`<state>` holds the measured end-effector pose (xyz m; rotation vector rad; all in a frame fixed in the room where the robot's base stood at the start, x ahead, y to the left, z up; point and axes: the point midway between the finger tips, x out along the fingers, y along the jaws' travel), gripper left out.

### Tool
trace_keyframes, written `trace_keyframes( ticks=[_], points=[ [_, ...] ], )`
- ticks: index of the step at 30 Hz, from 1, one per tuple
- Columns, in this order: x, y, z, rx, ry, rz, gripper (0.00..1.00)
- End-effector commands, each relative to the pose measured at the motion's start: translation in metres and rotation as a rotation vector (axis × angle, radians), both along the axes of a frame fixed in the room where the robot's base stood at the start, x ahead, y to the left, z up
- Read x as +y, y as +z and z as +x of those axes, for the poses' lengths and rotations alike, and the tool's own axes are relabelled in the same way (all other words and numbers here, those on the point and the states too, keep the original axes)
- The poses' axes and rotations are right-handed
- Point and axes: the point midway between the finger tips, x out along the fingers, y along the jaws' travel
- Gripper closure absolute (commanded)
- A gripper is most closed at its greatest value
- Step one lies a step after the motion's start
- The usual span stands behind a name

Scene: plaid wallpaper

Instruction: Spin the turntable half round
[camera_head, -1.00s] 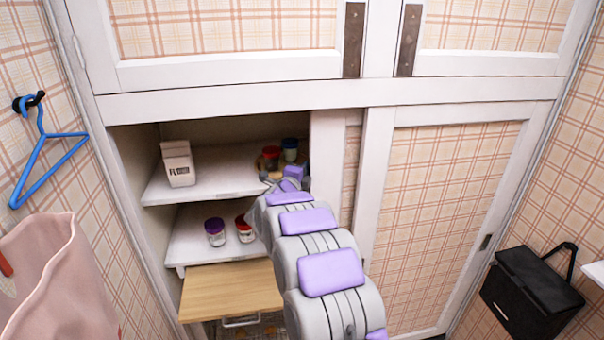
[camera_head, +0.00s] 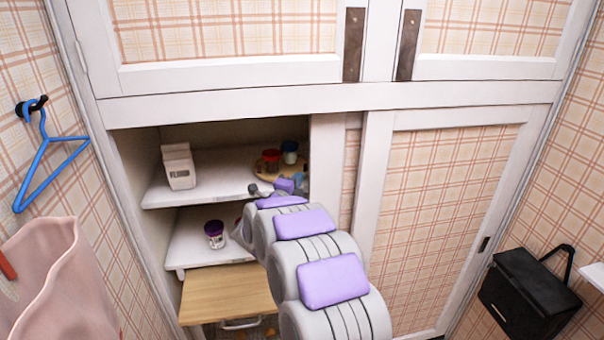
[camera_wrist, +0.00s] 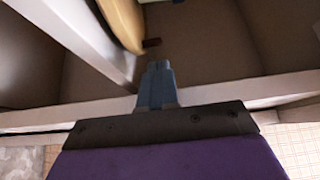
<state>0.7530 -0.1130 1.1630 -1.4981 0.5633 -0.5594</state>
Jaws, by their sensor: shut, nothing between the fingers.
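The turntable (camera_head: 263,174) is a round tan plate on the upper shelf, at the right end of the cupboard opening. A red jar (camera_head: 271,161) and a blue-lidded jar (camera_head: 290,152) stand on it. My arm hides part of its front. In the wrist view, the curved tan edge of the turntable (camera_wrist: 122,22) shows at upper left, with a small dark brown piece (camera_wrist: 152,42) beside it. My gripper (camera_wrist: 158,67) is shut and empty, its tips just below that brown piece in the picture. I cannot tell whether they touch.
A flour box (camera_head: 179,167) stands at the left of the upper shelf (camera_head: 215,180). A purple-lidded jar (camera_head: 214,234) is on the lower shelf, above a wooden board (camera_head: 225,292). The sliding door (camera_head: 330,160) bounds the opening on the right.

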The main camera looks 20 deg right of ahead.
Motion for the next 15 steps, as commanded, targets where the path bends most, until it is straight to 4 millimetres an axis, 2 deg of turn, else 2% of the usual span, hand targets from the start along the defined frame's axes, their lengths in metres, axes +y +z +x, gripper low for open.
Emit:
trace_keyframes(
  ticks=[9,15],
  points=[
    [0.047,0.001,-0.051,0.002,0.005,0.001,1.00],
    [0.068,-0.001,-0.076,0.004,0.003,0.002,1.00]
  ],
)
